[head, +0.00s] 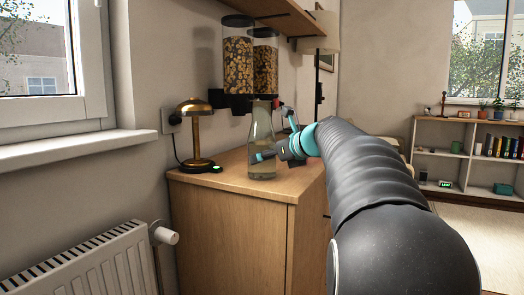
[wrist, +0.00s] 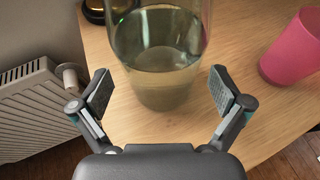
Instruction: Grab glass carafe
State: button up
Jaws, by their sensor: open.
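The glass carafe (head: 262,140) stands upright near the front of the wooden cabinet top in the head view, partly filled with a pale liquid. In the wrist view the carafe (wrist: 160,62) is large, just beyond my gripper and roughly centred between its fingers; its upper part is cut off. My gripper (wrist: 160,92) is open and empty, one finger to each side, with a visible gap to the glass. In the head view my gripper (head: 272,155) is at about the carafe's lower body, partly seen through the glass.
A brass lamp (head: 195,132) stands left of the carafe on the cabinet top (head: 230,182). Cereal dispensers (head: 238,62) hang on the wall behind. A pink cup (wrist: 293,48) stands right in the wrist view. A radiator (head: 85,265) is at lower left.

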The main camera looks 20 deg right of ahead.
jog(key=x, duration=0.3)
jog(key=shift+w, duration=0.2)
jog(key=c, duration=1.7)
jog(key=shift+c, duration=0.2)
jog(key=shift+r, duration=0.15)
